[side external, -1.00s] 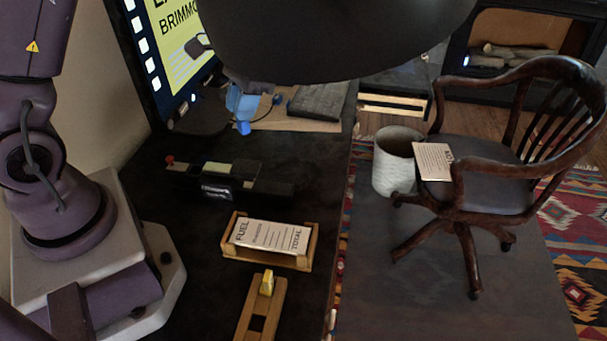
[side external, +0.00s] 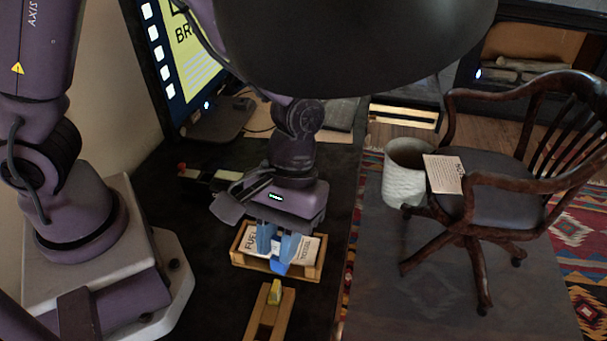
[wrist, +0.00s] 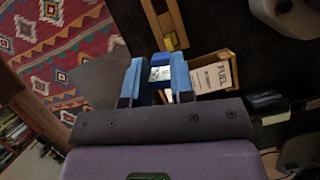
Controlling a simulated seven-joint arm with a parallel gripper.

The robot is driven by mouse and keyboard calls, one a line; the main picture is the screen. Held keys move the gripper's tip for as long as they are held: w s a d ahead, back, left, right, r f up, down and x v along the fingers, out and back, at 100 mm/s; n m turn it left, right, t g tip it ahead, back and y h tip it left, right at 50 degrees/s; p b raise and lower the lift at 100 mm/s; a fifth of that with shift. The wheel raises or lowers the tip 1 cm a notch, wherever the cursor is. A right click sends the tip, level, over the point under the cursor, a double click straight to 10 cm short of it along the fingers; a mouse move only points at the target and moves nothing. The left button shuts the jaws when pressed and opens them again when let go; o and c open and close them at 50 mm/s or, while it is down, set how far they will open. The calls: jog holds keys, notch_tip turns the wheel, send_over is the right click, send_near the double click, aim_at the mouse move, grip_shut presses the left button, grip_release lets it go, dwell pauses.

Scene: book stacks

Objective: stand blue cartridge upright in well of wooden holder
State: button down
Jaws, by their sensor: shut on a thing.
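My gripper (side external: 277,248) points down with blue fingers shut on the blue cartridge (side external: 280,268), which sticks out below the fingertips. In the wrist view the cartridge (wrist: 161,73), with a pale patch on its face, sits between the two fingers (wrist: 156,82). The wooden holder (side external: 287,310) lies nearer the camera, partly cut off by the bottom edge. It has a yellow piece (side external: 275,292) at its far end and a dark gap between its rails. It also shows in the wrist view (wrist: 179,22). The cartridge is apart from the holder; its height is unclear.
A wooden tray (side external: 318,262) with a FUEL card (side external: 304,248) lies behind the cartridge in the side view. A lamp shade (side external: 350,45) hangs large across the top. The desk's right edge is close; a chair (side external: 475,190) and bin (side external: 404,175) stand beyond.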

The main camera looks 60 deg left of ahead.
jog(key=s+d+f+n, duration=0.1)
jog(key=s+d+n, duration=0.1)
jog(key=s, duration=0.3)
jog(key=shift+s+d+f+t+h, duration=0.2)
jog(key=shift+d+f+t+h, duration=0.15)
jog(key=shift+d, duration=0.5)
jog(key=shift+f, duration=0.15)
jog(key=shift+f, duration=2.8)
jog(key=shift+f, duration=1.55)
jog(key=c, duration=0.9)
grip_release()
jog(key=shift+r, duration=0.1)
jog(key=v, duration=1.2)
jog(key=shift+w+r, duration=0.15)
jog(key=shift+r, duration=0.2)
